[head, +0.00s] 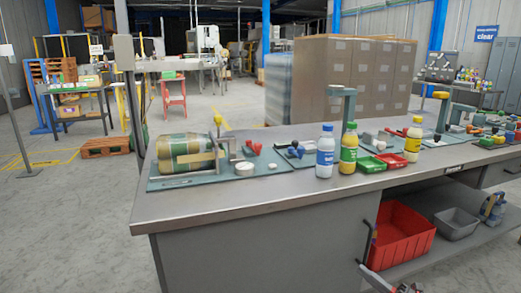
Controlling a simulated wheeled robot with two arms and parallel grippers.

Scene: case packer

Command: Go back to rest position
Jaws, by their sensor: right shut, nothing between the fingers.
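My right gripper (368,245) is low in the head view, in front of the workbench's front face and just left of the red bin. Only a small part of it shows, as narrow dark and grey pieces. It is shut and holds nothing. It is apart from the bottles and fixtures on the benchtop. The rest of my right arm is mostly out of the picture. My left gripper is not in view.
The grey workbench (225,205) carries a fixture with a large drum (186,150), a white bottle (325,152), yellow bottles and small trays. A red bin (400,235) and a grey bin (457,223) sit on its lower shelf.

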